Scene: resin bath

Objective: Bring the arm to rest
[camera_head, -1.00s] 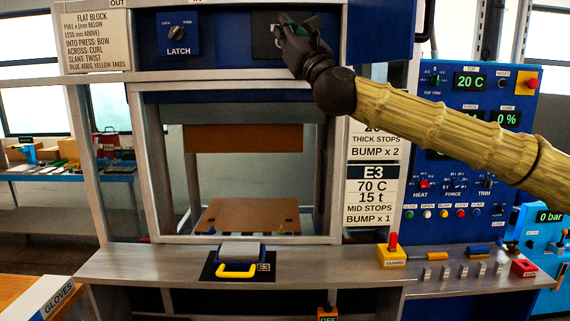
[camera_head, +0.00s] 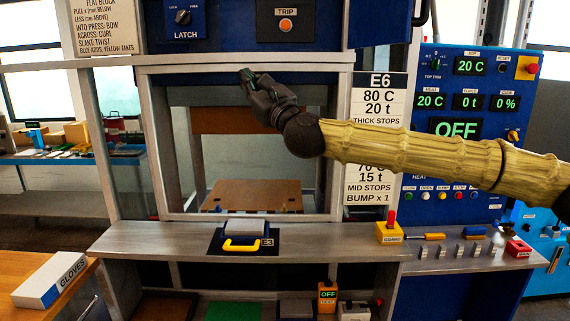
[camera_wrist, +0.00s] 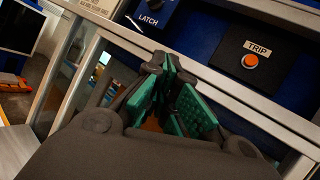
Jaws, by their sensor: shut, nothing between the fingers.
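My gripper (camera_head: 247,76) is at the end of my arm, which reaches in from the right. It is in front of the press frame's top bar, below the blue panel with the LATCH knob (camera_head: 183,17) and the TRIP button (camera_head: 286,26). In the wrist view my gripper (camera_wrist: 168,62) shows its green-padded fingers drawn together and empty. The LATCH knob's panel and the orange TRIP button (camera_wrist: 250,61) lie beyond the fingertips there. I cannot tell the exact gap between the fingertips and the frame.
A steel shelf (camera_head: 130,240) runs below the press opening, with a yellow-handled block (camera_head: 242,245) and a yellow GUARD switch (camera_head: 389,232) on it. A GLOVES box (camera_head: 50,280) sits on the wooden table at left. A control panel (camera_head: 465,130) stands behind my arm.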

